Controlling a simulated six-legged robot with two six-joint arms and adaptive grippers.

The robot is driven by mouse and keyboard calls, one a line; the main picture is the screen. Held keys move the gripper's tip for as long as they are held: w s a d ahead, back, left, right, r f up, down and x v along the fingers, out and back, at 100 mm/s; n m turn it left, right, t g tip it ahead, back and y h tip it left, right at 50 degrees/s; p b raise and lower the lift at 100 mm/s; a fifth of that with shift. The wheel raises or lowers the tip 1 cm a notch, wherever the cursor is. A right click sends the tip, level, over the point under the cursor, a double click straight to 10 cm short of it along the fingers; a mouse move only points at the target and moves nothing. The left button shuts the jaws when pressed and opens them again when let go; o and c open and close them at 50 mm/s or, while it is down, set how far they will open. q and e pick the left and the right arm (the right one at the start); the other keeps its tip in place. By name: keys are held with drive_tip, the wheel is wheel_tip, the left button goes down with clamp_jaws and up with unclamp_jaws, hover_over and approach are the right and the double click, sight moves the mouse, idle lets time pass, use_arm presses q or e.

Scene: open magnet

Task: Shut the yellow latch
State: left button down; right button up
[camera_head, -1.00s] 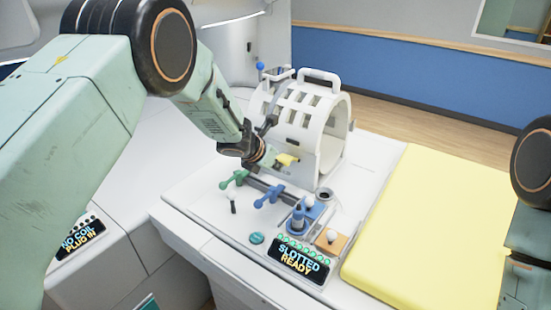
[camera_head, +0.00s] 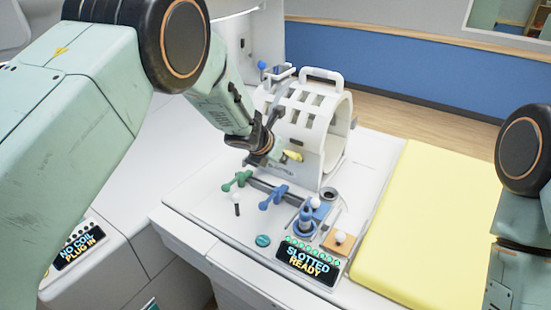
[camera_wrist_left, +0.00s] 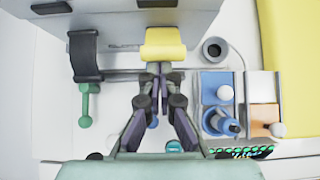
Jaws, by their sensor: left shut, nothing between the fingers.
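The yellow latch (camera_head: 293,155) is on the lower front of the white slotted coil (camera_head: 322,115) in the head view. In the left wrist view the latch (camera_wrist_left: 162,43) is a yellow block at top centre, against the pale coil body. My left gripper (camera_head: 272,160) is just left of the latch in the head view, pointing down, and hides part of that area. In the left wrist view its fingertips (camera_wrist_left: 158,68) are together and empty, right at the latch's near edge. I cannot tell whether they touch it. My right gripper is out of view.
A green handle (camera_head: 238,180) and a blue handle (camera_head: 273,196) sit on a rail in front. A blue block with a plug (camera_head: 306,218), an orange pad (camera_head: 336,244) and a sign reading SLOTTED READY (camera_head: 308,259) stand nearer. A yellow pad (camera_head: 430,225) lies right.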

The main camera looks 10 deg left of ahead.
use_arm(q)
drive_tip(key=shift+w+d+r+p, duration=0.2)
drive_tip(key=shift+w+r+p, duration=0.05)
drive_tip(key=shift+r, duration=0.2)
drive_tip(key=shift+w+d+r+p, duration=0.2)
drive_tip(key=shift+w+r+p, duration=0.05)
drive_tip(key=shift+r, duration=0.15)
drive_tip(key=shift+w+d+f, duration=0.15)
drive_tip(key=shift+w+d, duration=0.05)
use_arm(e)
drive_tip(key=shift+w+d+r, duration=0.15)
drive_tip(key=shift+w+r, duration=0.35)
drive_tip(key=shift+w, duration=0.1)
use_arm(q)
drive_tip(key=shift+s+a+r+p, duration=0.15)
drive_tip(key=shift+s+r+p, duration=0.15)
drive_tip(key=shift+r, duration=0.3)
drive_tip(key=shift+w+r+p, duration=0.2)
drive_tip(key=shift+r+p, duration=0.05)
drive_tip(key=shift+p, duration=0.15)
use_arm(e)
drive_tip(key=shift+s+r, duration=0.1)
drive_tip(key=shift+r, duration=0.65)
